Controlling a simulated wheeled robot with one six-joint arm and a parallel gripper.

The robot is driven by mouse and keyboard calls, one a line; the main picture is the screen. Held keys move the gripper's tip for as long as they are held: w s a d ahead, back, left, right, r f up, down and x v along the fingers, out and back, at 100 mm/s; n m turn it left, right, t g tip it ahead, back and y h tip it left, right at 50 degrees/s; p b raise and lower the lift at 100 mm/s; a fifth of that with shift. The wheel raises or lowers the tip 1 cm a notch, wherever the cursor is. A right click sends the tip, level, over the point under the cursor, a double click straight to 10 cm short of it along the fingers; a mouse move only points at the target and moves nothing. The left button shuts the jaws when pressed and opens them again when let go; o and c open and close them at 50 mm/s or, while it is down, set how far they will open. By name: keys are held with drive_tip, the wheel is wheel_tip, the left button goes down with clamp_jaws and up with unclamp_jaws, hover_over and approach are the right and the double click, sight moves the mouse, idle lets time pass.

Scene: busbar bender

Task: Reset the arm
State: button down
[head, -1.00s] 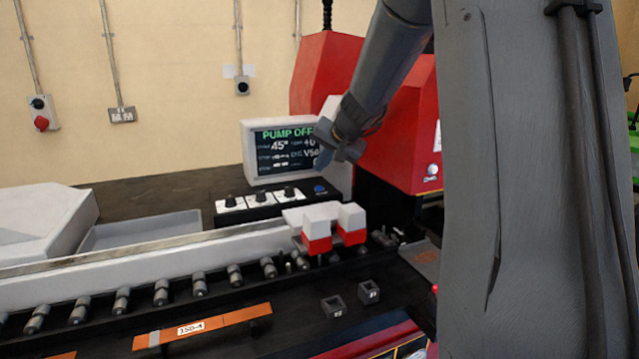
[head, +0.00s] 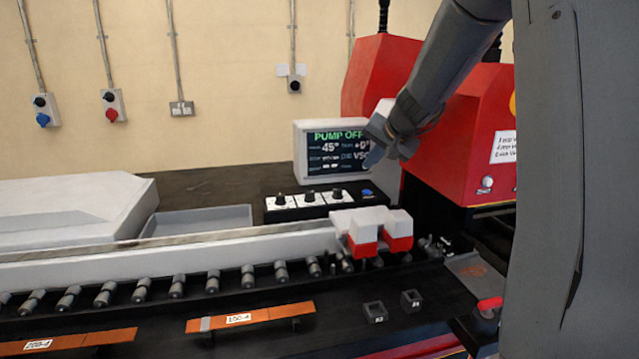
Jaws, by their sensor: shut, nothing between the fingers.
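My arm reaches down from the top right, and my gripper (head: 374,158) hangs in front of the right edge of the display. The gripper looks small and its fingers point down; they are shut with nothing held. It is above the control panel (head: 322,200) with its knobs and blue button (head: 367,193), apart from them. The display (head: 335,150) reads "PUMP OFF" and 45°, and the gripper hides part of its right side. The red bender body (head: 384,70) stands behind my arm.
Red-and-white blocks (head: 398,236) stand at the end of a row of rollers (head: 177,286). Copper bars (head: 250,316) with labels lie in front, near two small dark square sockets (head: 374,311). Wall switches (head: 113,106) and a grey tray (head: 197,221) are to the left.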

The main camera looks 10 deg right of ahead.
wheel_tip(320, 180, up, 10)
drive_tip(key=s+p, duration=0.3)
drive_tip(key=p, duration=0.7)
